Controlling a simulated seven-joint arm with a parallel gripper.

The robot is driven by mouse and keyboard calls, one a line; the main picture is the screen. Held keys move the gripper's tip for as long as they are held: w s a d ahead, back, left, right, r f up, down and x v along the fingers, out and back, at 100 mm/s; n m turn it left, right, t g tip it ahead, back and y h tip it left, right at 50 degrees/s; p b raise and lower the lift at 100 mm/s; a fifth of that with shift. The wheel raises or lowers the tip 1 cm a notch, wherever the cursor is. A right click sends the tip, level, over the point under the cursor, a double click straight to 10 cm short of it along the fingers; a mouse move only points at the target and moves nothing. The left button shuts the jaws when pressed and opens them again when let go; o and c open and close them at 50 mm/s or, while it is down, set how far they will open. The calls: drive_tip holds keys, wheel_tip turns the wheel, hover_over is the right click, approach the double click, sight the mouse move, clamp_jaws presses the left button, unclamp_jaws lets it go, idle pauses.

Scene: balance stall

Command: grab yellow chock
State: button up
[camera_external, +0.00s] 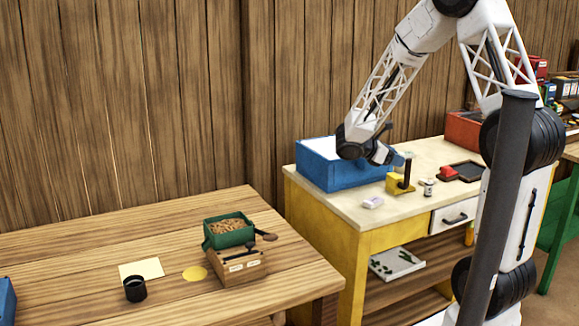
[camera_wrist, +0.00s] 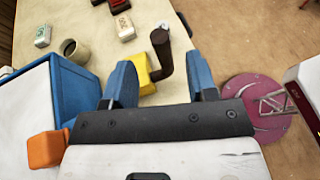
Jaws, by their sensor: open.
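The yellow chock (camera_external: 393,186) sits on the pale top of the yellow workbench (camera_external: 352,213), with a dark upright handle (camera_external: 406,172) at its right side. In the wrist view the chock (camera_wrist: 144,75) shows close to the left finger, and its dark handle (camera_wrist: 164,55) lies between the two blue fingers. My gripper (camera_wrist: 159,66) is open, with nothing held between the fingers. In the external view my gripper (camera_external: 389,158) hangs just above the chock. I cannot tell whether a finger touches it.
A blue box (camera_external: 340,176) stands close left of the chock; its wall (camera_wrist: 75,90) is near my left finger. A pale block (camera_external: 373,202), a small jar (camera_external: 428,187) and a dark tray (camera_external: 468,170) lie around. A wooden table (camera_external: 70,260) stands left.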

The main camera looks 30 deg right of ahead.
sight(407, 172)
drive_tip(key=shift+x, duration=1.3)
drive_tip(key=shift+d, duration=0.1)
drive_tip(key=x, duration=0.5)
drive_tip(key=shift+c, duration=0.2)
clamp_jaws()
idle(1.4)
